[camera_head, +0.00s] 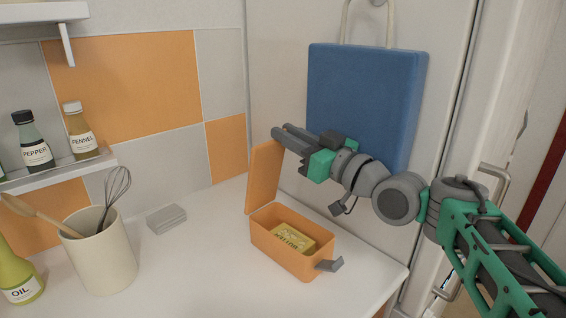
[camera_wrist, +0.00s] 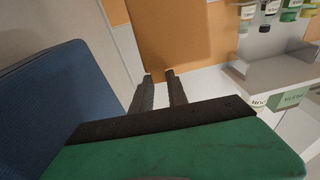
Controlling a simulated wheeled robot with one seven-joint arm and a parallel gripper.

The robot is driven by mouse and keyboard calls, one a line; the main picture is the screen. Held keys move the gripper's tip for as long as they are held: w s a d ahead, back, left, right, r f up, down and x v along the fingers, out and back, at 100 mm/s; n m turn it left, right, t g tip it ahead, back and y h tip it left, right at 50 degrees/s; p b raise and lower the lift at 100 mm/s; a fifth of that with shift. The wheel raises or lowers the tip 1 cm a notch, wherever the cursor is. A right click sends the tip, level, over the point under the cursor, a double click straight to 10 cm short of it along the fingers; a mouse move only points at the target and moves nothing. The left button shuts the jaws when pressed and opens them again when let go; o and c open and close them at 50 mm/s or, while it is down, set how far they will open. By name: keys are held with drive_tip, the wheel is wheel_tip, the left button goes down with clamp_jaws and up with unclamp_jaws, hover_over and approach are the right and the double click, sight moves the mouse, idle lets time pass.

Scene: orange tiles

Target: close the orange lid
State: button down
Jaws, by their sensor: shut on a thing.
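The orange box (camera_head: 285,255) sits open on the white counter with a yellow butter block (camera_head: 292,238) inside. Its orange lid (camera_head: 264,178) stands upright along the left side of the box. A grey latch (camera_head: 330,264) sticks out from the box's front right side. My gripper (camera_head: 281,135) is at the top right edge of the lid, shut on it. In the wrist view, the two fingers (camera_wrist: 158,76) reach to the orange lid (camera_wrist: 165,35); the exact contact is hard to see.
A blue bag (camera_head: 365,95) hangs behind my gripper, close to my wrist. A spice shelf (camera_head: 60,170) is on the wall.

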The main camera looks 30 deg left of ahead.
drive_tip(key=b, duration=0.1)
drive_tip(key=d+y+b, duration=0.1)
drive_tip(key=d+f+b, duration=0.1)
drive_tip(key=b, duration=0.1)
drive_tip(key=shift+s+d, duration=0.25)
drive_tip(key=c, duration=1.3)
unclamp_jaws()
